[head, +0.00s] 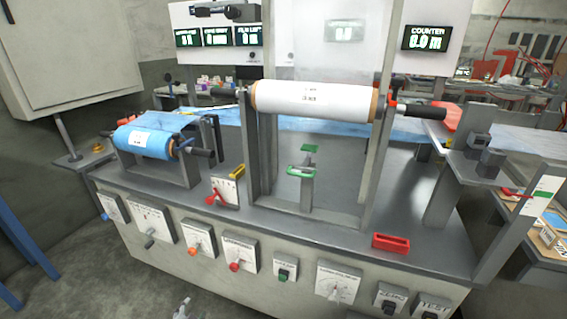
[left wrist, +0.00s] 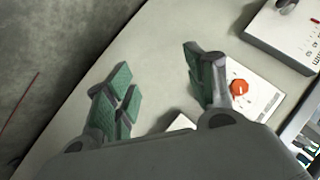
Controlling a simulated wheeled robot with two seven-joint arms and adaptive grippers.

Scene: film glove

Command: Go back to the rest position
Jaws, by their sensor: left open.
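My left gripper (left wrist: 157,82) shows in the left wrist view with its two green-padded fingers spread wide apart. Nothing is held between them. Beyond the fingers is a pale machine panel with an orange knob (left wrist: 238,87) beside the right finger; no contact can be made out. My right gripper is not in view.
A machine bench (head: 370,218) fills the head view. It carries a white film roll (head: 315,101), a blue roll (head: 145,140), a red lever (head: 222,194) and a red block (head: 391,243). Several knobs line its front. Grey floor (head: 110,280) lies open at lower left.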

